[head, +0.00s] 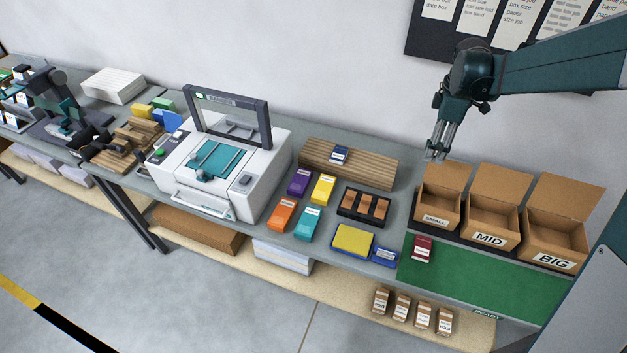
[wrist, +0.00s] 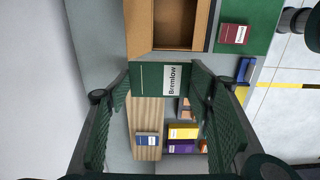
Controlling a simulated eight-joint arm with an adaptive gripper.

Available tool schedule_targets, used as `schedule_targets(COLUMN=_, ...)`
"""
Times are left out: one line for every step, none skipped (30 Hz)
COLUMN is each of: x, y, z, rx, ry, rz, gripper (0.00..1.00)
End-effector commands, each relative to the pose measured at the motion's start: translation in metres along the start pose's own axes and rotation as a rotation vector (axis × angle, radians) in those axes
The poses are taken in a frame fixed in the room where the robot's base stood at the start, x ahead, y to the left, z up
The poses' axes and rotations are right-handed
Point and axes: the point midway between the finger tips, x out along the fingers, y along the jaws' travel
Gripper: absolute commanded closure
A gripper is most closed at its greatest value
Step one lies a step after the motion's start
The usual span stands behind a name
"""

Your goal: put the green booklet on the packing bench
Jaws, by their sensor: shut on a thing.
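My gripper (head: 436,152) is shut on the green booklet (wrist: 148,78), which has a white label reading "Bremlow". The booklet spans between the two fingertips (wrist: 160,84) in the wrist view. In the head view I cannot make the booklet out at the fingertips. The gripper hangs in the air near the wall, above the back of the small box. The packing bench appears to be the right end of the long table, with a green mat (head: 485,285). A dark red booklet (head: 422,249) lies on the mat's left part; it also shows in the wrist view (wrist: 234,34).
Open cardboard boxes marked SMALL (head: 436,212), MID (head: 490,237) and BIG (head: 553,262) stand behind the mat. A slatted wooden block (head: 365,170), several coloured booklets and a dark tray (head: 363,206) lie to the left. The mat's middle and right are clear.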

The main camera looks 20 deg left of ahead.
Motion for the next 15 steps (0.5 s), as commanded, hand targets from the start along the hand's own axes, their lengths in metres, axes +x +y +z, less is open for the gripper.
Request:
schedule_targets(x=0.0, y=-0.006, z=0.017, rx=0.004, ry=0.0, rz=0.0, gripper=0.61)
schedule_targets(x=0.0, y=-0.01, z=0.025, rx=0.005, ry=0.0, rz=0.0, gripper=0.61)
schedule_targets(x=0.0, y=-0.014, z=0.036, rx=0.005, ry=0.0, rz=0.0, gripper=0.61)
schedule_targets(x=0.0, y=-0.018, z=0.045, rx=0.005, ry=0.0, rz=0.0, gripper=0.61)
schedule_targets(x=0.0, y=-0.022, z=0.054, rx=0.005, ry=0.0, rz=0.0, gripper=0.61)
schedule_targets(x=0.0, y=-0.027, z=0.064, rx=0.005, ry=0.0, rz=0.0, gripper=0.61)
schedule_targets(x=0.0, y=-0.031, z=0.073, rx=0.006, ry=0.0, rz=0.0, gripper=0.61)
schedule_targets(x=0.0, y=-0.035, z=0.081, rx=0.006, ry=0.0, rz=0.0, gripper=0.61)
schedule_targets(x=0.0, y=-0.041, z=0.091, rx=0.006, ry=0.0, rz=0.0, gripper=0.61)
schedule_targets(x=0.0, y=-0.045, z=0.099, rx=0.006, ry=0.0, rz=0.0, gripper=0.61)
schedule_targets(x=0.0, y=-0.05, z=0.107, rx=0.007, ry=0.0, rz=0.0, gripper=0.61)
schedule_targets(x=0.0, y=-0.056, z=0.117, rx=0.007, ry=0.0, rz=0.0, gripper=0.61)
schedule_targets(x=0.0, y=-0.061, z=0.125, rx=0.007, ry=0.0, rz=0.0, gripper=0.61)
schedule_targets(x=0.0, y=-0.065, z=0.132, rx=0.007, ry=0.0, rz=0.0, gripper=0.61)
schedule_targets(x=0.0, y=-0.071, z=0.142, rx=0.007, ry=0.0, rz=0.0, gripper=0.61)
